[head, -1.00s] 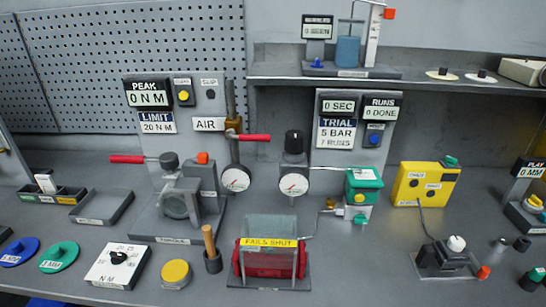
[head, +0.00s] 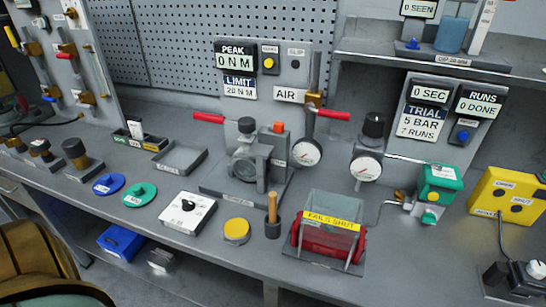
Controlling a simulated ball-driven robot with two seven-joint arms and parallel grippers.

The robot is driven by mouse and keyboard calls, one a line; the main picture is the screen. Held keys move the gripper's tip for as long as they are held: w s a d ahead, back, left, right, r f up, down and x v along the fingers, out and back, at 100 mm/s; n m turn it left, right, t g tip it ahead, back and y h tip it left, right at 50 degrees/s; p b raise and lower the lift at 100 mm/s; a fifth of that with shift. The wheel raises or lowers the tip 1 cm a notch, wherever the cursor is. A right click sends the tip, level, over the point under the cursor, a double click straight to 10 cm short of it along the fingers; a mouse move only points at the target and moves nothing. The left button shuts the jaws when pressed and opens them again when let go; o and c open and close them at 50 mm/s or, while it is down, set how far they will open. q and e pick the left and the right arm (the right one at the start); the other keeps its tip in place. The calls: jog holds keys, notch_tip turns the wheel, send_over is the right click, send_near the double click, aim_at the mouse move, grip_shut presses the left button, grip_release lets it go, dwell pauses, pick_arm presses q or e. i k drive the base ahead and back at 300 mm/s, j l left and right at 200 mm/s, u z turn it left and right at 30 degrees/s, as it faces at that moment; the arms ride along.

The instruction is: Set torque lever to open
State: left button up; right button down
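The torque lever (head: 208,118) is a red-handled bar reaching left from the dark knob (head: 246,125) on top of the grey torque stand (head: 243,170). An orange-red block sits on the stand just right of the knob. A second red lever (head: 333,115) points right from the brass AIR valve (head: 315,99), beside a round gauge (head: 307,152). The panel (head: 236,58) behind reads PEAK 0 N M and LIMIT 20 N M. Neither of my grippers is in view.
In front of the stand lie a white dial box (head: 188,211), a yellow disc (head: 236,231), a wooden-handled tool (head: 272,212) and a red FAILS SHUT actuator (head: 328,237). An empty grey tray (head: 180,156) sits left. A blue bin (head: 120,242) is below the bench.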

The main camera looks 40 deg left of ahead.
aim_at(247, 125)
jog(key=u, duration=1.45)
